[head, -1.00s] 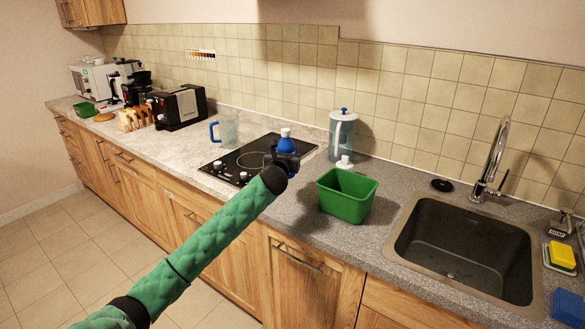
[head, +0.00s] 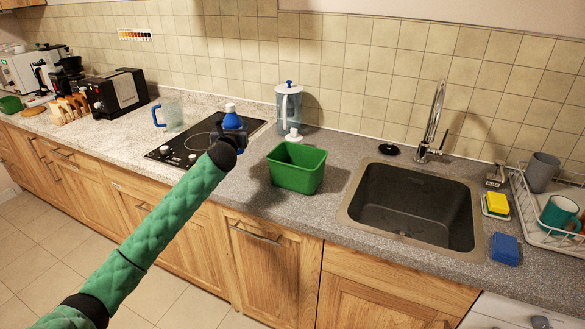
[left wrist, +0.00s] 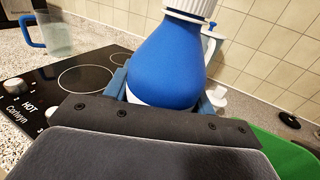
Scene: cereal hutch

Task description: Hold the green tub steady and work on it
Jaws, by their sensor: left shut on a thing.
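A green tub (head: 297,167) stands open and upright on the counter, between the hob and the sink. Its green side also shows at the right of the left wrist view (left wrist: 272,150). My left gripper (head: 236,137) is left of the tub and apart from it. It is shut on a blue bottle with a white cap (head: 231,117). In the left wrist view the bottle (left wrist: 165,62) is upright between the fingers. The bottle's lower part is hidden by the gripper. My right gripper is not in view.
The hob (head: 170,150) is left.

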